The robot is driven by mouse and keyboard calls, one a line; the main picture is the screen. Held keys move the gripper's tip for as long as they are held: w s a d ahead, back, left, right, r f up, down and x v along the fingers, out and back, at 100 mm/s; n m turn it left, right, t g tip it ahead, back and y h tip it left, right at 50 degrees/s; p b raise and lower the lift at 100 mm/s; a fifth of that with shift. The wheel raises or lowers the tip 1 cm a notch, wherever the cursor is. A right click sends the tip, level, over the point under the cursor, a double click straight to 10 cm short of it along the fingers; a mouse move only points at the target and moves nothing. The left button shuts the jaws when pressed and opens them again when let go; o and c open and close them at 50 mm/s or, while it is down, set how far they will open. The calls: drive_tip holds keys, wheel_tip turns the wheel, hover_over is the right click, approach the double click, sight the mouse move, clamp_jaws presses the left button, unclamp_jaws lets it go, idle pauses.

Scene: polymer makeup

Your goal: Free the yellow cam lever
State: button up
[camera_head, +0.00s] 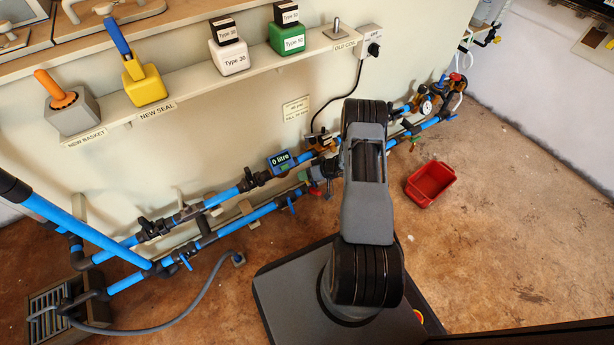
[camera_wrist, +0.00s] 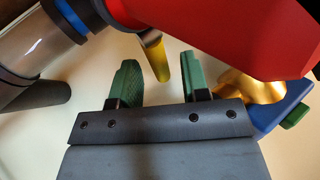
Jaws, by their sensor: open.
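In the wrist view, a short yellow lever (camera_wrist: 157,58) hangs down below a large red body (camera_wrist: 225,35). My gripper (camera_wrist: 160,78) is open, with one green fingertip to each side of the lever in the picture. A gap shows on both sides, and I cannot tell how far the lever is in depth from the fingers. The lever's upper end is partly hidden by the red body. In the head view my own arm covers the gripper and the lever.
A grey pipe with a blue band (camera_wrist: 68,20) is at the wrist view's upper left; a brass fitting (camera_wrist: 250,88) and blue part (camera_wrist: 283,108) are at right. In the head view, blue pipework (camera_head: 250,215) runs along the wall below a shelf (camera_head: 185,100). A red bin (camera_head: 431,183) stands on the floor.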

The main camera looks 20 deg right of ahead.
drive_tip(key=shift+w+a+f, duration=0.2)
clamp_jaws()
idle(0.4)
